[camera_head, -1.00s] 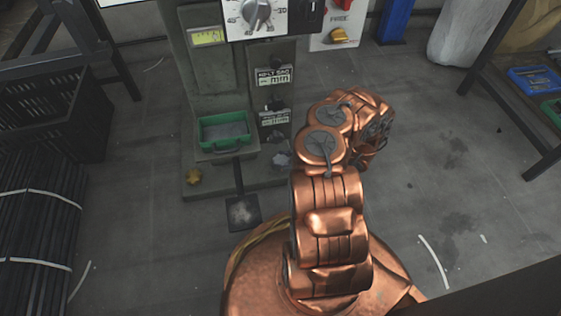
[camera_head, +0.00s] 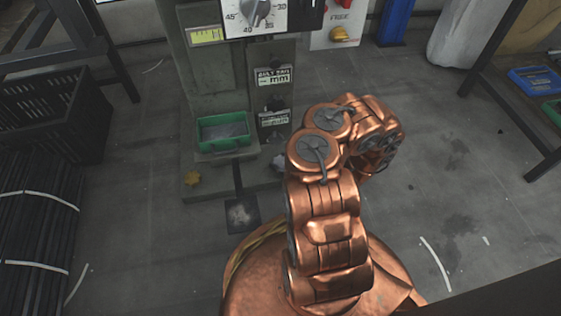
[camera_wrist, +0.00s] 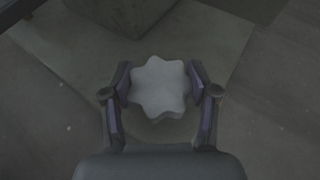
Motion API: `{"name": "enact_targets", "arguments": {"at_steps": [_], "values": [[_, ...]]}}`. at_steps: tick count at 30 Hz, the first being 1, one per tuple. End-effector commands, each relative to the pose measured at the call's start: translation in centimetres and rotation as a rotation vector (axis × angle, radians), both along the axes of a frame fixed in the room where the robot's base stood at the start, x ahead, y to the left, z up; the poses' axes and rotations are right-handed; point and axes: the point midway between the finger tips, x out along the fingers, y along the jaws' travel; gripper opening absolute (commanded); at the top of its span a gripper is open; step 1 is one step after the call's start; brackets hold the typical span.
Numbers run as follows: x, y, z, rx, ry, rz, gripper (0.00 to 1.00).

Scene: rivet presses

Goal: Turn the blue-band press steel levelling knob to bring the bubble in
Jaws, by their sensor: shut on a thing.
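The light grey, lobed steel knob (camera_wrist: 158,88) sits between the two fingers of my gripper (camera_wrist: 160,80) in the wrist view. My gripper is shut on the knob, one finger against each side. In the head view a grey bit of the knob (camera_head: 279,161) shows at the right front of the press foot, beside my arm; my gripper is not visible there. The grey-green press (camera_head: 215,85) carries a yellow-green level vial (camera_head: 207,36). The bubble in it is too small to make out. I cannot see a blue band on the press.
A brass knob (camera_head: 192,180) stands at the left front of the foot. A green tray (camera_head: 223,146) and a dark pedal (camera_head: 242,213) are at the press front. A black crate (camera_head: 60,115) and bundled rods (camera_head: 38,230) are on the left.

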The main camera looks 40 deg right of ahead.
Motion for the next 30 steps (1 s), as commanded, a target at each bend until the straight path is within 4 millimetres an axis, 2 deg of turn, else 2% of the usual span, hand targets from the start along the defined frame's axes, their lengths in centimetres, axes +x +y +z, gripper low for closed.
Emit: {"name": "enact_targets", "arguments": {"at_steps": [8,9,16,30], "values": [[-0.12,0.28,-0.18,0.003,0.006,0.006,0.25],[-0.12,0.28,-0.18,0.003,0.006,0.006,0.60],[-0.07,0.15,-0.11,0.001,0.003,0.004,0.84],[-0.38,-0.08,0.07,0.002,0.002,-0.001,0.85]]}}
